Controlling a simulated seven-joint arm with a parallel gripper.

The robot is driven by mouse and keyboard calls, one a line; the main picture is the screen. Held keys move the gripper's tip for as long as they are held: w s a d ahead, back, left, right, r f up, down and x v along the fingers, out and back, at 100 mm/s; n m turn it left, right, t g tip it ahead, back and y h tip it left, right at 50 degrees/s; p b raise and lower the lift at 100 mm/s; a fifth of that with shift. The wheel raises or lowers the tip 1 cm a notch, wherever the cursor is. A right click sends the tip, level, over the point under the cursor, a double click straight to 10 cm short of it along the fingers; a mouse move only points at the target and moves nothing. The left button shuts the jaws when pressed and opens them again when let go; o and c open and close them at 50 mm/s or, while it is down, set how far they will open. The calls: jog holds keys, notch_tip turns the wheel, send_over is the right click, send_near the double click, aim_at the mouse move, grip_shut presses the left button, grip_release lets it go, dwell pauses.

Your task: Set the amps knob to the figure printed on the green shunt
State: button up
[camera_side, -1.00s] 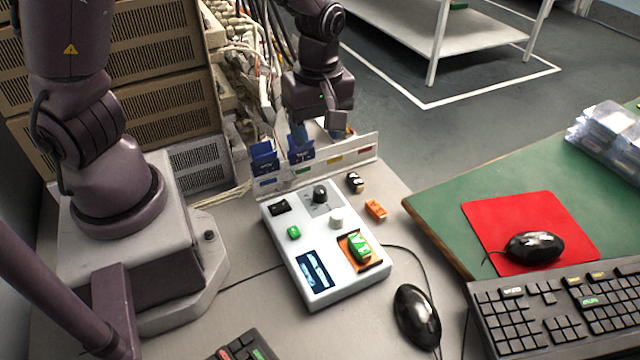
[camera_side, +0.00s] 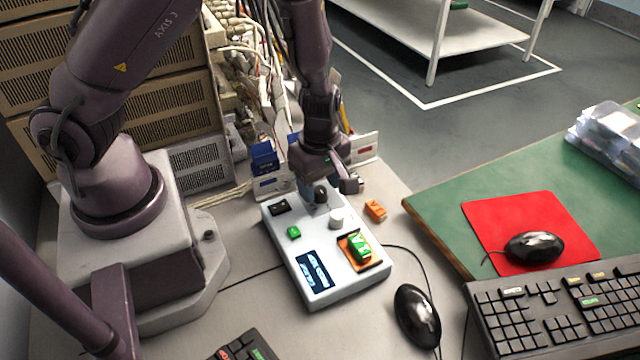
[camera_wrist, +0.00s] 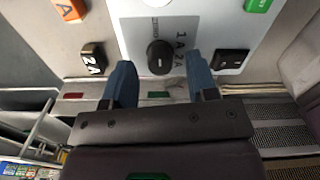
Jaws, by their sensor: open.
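The white meter box (camera_side: 345,288) carries a black knob (camera_side: 320,194) near its back edge. In the wrist view the black knob (camera_wrist: 160,57) has a pale mark, with "1A" and "2A" printed beside it. I cannot tell exactly which figure it points to. My gripper (camera_wrist: 160,68) is open, with its blue fingers on either side of the knob and visible gaps; contact is not seen. A green block (camera_side: 360,248) with white marking, apparently the green shunt, sits in an orange-edged recess at the box's right front. Its figure is too small to read.
A white knob (camera_side: 336,218), green button (camera_side: 294,232), black switch (camera_side: 280,207) and display (camera_side: 313,270) are on the box. An orange block (camera_side: 376,209) and a black block marked "2A" (camera_wrist: 93,58) lie beside it. A low rail (camera_side: 362,148) stands behind.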

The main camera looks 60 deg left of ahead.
jog(key=shift+f, duration=0.4)
jog(key=c, duration=0.9)
jog(key=shift+c, duration=0.2)
jog(key=m, duration=0.6)
jog(key=shift+r, duration=0.1)
jog(key=m, duration=0.5)
jog(key=shift+m, duration=0.4)
jog(key=shift+d, duration=0.1)
